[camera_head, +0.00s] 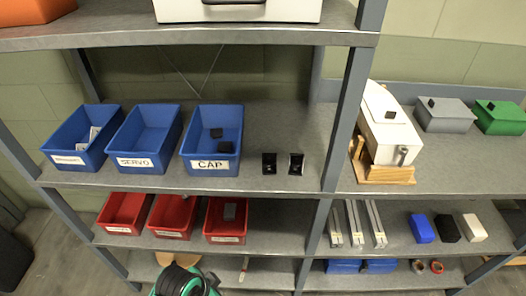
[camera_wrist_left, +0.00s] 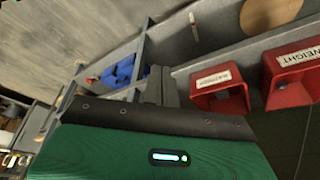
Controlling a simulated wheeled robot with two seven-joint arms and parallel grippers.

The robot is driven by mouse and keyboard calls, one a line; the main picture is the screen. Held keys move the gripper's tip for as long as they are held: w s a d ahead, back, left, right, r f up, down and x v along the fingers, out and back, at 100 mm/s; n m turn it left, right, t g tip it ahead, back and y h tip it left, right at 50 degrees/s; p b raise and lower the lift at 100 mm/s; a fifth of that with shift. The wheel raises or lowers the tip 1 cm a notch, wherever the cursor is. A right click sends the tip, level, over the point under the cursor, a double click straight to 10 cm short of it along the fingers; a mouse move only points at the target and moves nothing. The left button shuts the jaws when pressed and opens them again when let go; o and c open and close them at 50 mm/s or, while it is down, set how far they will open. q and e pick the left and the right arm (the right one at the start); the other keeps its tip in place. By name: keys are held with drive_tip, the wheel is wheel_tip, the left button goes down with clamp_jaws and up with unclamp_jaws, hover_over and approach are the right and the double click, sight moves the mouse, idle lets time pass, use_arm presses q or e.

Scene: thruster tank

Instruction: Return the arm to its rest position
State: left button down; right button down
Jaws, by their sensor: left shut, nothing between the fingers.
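My left arm (camera_head: 185,280), with green and black parts, shows at the bottom edge of the head view, low in front of the shelving. In the left wrist view the green wrist housing with a small light fills the lower part. Beyond it, the grey fingers of my left gripper (camera_wrist_left: 162,86) are together, with nothing seen between them. They point toward the shelving, left of the red bins, and look clear of them. The fingertips cannot be made out in the head view. My right gripper is in neither view.
Blue bins (camera_head: 146,138), one labelled SERVO and another CAP (camera_head: 210,165), stand on the middle shelf beside two small black parts. Red bins (camera_head: 170,217) stand on the shelf below. A white model (camera_head: 388,135) on a wooden stand is at right. A grey upright (camera_head: 350,100) divides the bays.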

use_arm(q)
drive_tip(key=s+a+r+n+y, duration=0.3)
drive_tip(key=s+a+r+n, duration=0.4)
drive_tip(key=a, duration=0.3)
drive_tip(key=s+f+x, duration=0.1)
drive_tip(key=s+x, duration=0.3)
drive_tip(key=x, duration=1.1)
drive_tip(key=s+d+f+x, duration=0.1)
drive_tip(key=s+x, duration=0.2)
drive_tip(key=x, duration=1.2)
drive_tip(key=s+a+f+g, duration=0.1)
drive_tip(key=s+a+f, duration=0.1)
drive_tip(key=s+f, duration=0.8)
drive_tip(key=s+a+f, duration=0.2)
drive_tip(key=s+f, duration=0.9)
drive_tip(key=shift+g, duration=0.4)
